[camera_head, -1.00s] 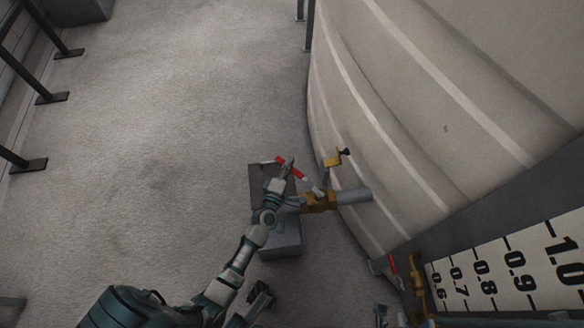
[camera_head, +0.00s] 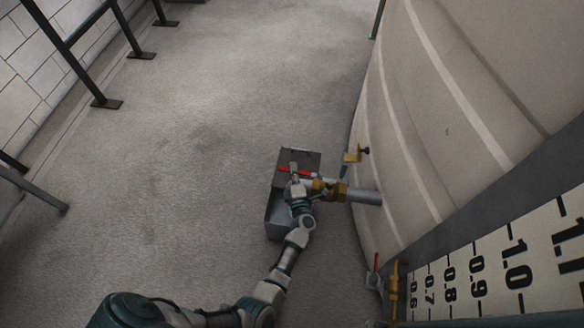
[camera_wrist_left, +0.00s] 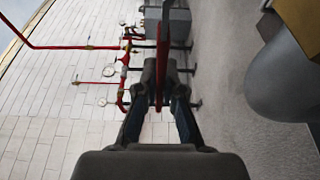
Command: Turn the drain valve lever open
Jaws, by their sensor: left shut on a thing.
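The drain valve is a brass body (camera_head: 338,192) on a grey pipe (camera_head: 366,197) that comes out of the large tank. Its red lever (camera_head: 284,169) points left in the head view, roughly in line with the pipe. My left gripper (camera_head: 294,172) is shut on the lever, near its outer part. In the left wrist view, the red lever (camera_wrist_left: 162,50) runs between the fingers of the left gripper (camera_wrist_left: 160,88). The gripper and wrist hide part of the lever and valve. My right gripper is not visible.
An open grey metal box (camera_head: 276,215) stands on the floor below the valve. The pale tank (camera_head: 440,120) fills the right side. A smaller valve with a red handle (camera_head: 376,262) sits near the level scale (camera_head: 490,280). Floor to the left is clear up to the railing (camera_head: 95,75).

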